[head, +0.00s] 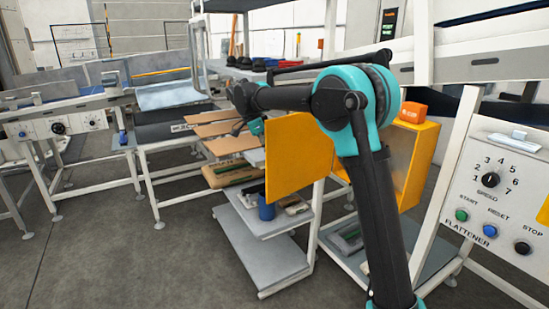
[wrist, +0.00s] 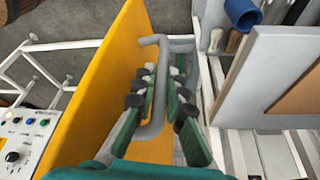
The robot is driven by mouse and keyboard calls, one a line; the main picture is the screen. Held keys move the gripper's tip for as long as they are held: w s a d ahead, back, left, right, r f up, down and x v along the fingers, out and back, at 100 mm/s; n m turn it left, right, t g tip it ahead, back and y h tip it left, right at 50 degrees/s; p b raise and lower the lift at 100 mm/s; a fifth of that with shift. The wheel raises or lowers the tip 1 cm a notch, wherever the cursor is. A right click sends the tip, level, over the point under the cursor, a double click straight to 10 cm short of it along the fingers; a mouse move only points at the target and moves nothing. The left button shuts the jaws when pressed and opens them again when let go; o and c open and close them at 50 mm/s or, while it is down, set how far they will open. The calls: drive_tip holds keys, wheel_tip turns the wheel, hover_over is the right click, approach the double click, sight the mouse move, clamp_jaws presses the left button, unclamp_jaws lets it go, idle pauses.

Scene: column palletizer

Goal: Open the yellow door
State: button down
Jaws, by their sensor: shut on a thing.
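The yellow door (head: 292,160) stands swung out from the yellow cabinet (head: 427,150), and part of the cabinet's inside shows. In the wrist view the door (wrist: 95,85) is a yellow panel seen nearly edge-on, with a grey bar handle (wrist: 152,128) on its face. My gripper (wrist: 160,75) is shut on the handle, with its green and black fingers on both sides of the bar. In the head view my gripper (head: 255,127) is at the door's left edge, small and partly hidden by the door. My arm hides part of the cabinet and the hinge side.
A grey shelf cart (head: 270,270) with a blue cup (head: 266,211) stands close below and left of the door. Brown boards (head: 230,144) lie behind it. A flattener control panel (head: 490,195) is at right. Grey floor at left is clear.

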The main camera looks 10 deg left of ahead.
drive_tip(key=w+a+m+g, duration=0.1)
drive_tip(key=w+a+m, duration=0.2)
drive_tip(key=w, duration=0.5)
drive_tip(key=shift+a, duration=0.8)
drive_tip(key=shift+w, duration=0.1)
drive_tip(key=c, duration=1.6)
unclamp_jaws()
drive_tip(key=shift+o, duration=0.2)
drive_tip(key=v, duration=0.7)
drive_tip(key=shift+r, duration=0.2)
drive_tip(key=shift+w+a, duration=0.1)
drive_tip(key=shift+a, duration=0.05)
